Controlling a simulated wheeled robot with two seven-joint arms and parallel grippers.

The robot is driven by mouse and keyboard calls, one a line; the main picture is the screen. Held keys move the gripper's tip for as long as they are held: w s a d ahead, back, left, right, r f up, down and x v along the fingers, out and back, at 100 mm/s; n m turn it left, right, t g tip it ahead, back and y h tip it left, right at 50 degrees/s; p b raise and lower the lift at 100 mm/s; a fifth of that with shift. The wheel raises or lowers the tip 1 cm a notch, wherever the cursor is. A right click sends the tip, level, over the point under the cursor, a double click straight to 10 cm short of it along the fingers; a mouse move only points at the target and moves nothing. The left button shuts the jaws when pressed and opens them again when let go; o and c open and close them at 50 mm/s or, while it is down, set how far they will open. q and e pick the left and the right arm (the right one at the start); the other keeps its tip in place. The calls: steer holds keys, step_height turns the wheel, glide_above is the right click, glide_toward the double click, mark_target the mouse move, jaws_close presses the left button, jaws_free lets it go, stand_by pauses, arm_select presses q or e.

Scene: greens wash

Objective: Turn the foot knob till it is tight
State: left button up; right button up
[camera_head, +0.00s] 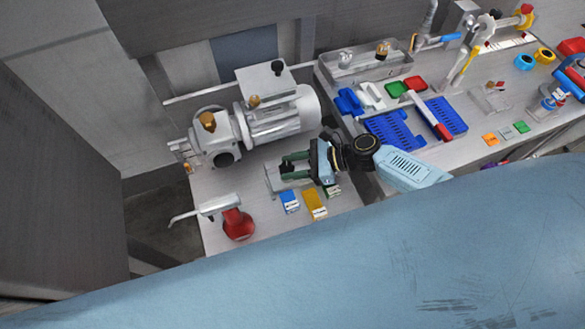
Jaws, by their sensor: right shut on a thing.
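My right gripper (287,167) reaches in from the right, low over a small grey metal stand (271,180) on the bench. Its two greenish fingers point left and are shut on a small dark part at the stand, which looks like the foot knob. The knob is mostly hidden between the fingers, so I cannot tell how tight it sits. My left gripper is not in view.
A silver motor pump (270,122) stands just behind the gripper. Blue (289,201) and yellow (314,205) blocks lie in front of it. A red-based tap-like fitting (238,223) stands at the bench's left end. Blue racks (394,131) and tools fill the right bench.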

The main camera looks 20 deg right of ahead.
mark_target(292, 167)
steer(key=shift+w+n+g, duration=0.1)
steer(key=shift+n+g, duration=0.3)
steer(key=o, duration=1)
steer(key=shift+r, duration=0.15)
step_height(292, 167, up, 10)
steer(key=shift+f+p, duration=0.1)
steer(key=shift+p, duration=0.95)
